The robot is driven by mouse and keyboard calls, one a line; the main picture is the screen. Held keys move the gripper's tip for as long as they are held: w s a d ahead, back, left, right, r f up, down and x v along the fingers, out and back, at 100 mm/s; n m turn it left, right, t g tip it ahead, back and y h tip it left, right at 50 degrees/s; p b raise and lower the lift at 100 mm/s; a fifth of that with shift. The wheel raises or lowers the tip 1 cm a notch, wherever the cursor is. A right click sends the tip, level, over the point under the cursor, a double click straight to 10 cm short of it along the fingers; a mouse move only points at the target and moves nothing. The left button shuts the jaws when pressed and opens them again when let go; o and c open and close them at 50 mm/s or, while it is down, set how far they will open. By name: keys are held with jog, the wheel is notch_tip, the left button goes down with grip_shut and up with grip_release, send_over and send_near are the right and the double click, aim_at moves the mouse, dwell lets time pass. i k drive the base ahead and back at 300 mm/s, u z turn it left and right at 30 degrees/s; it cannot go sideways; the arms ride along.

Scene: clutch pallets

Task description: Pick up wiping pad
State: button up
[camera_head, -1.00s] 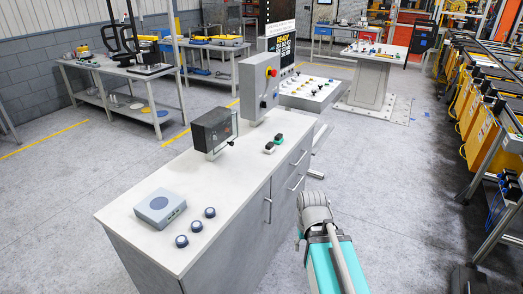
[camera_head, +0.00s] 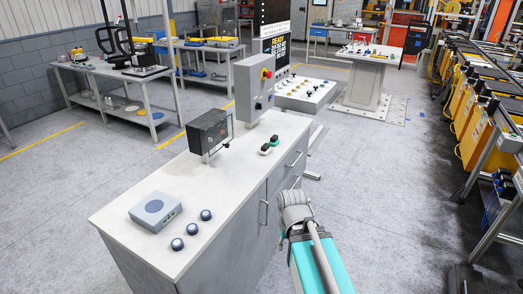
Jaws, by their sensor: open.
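No object can be clearly told as the wiping pad. On the grey cabinet's white top (camera_head: 190,180) lies a blue-grey box (camera_head: 155,210) with a round disc on its top. Several small dark-blue round pieces (camera_head: 191,229) sit beside it. Two small green-and-dark pieces (camera_head: 269,145) lie near the far right edge of the top. My teal and grey arm stands at the cabinet's right side, low in the picture. My gripper is not visible.
A button console (camera_head: 304,93) stands behind. Yellow-and-black units (camera_head: 480,115) line the right. The floor between is open.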

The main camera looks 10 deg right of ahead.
aim_at(266, 149)
jog(key=u, duration=0.05)
jog(key=i, duration=0.95)
jog(key=z, duration=0.1)
